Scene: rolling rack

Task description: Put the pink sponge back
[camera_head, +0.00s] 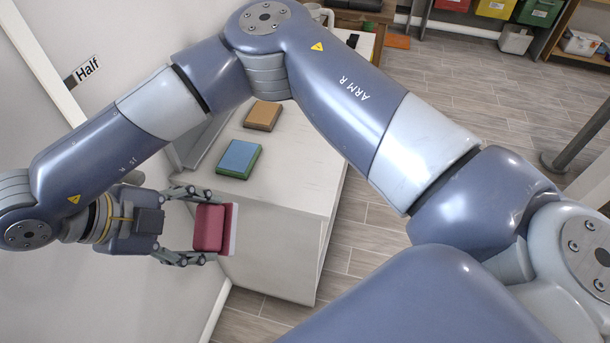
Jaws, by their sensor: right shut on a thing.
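The pink sponge (209,228) is a dark pink block with a pale layer on its right side. My right gripper (207,227) comes in from the lower left and is shut on it, one finger above and one below in the picture. The sponge appears in front of the near side of the white cabinet (290,215); whether it touches it I cannot tell. A blue and green sponge (239,158) and an orange-brown sponge (263,115) lie flat on the cabinet top, apart from each other. My left gripper does not show.
My right arm crosses the picture and hides part of the cabinet's back. A white wall with a "Half" sign (85,69) stands at left. Coloured bins (540,12) sit on a shelf at the far right. The wood-look floor (375,250) right of the cabinet is clear.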

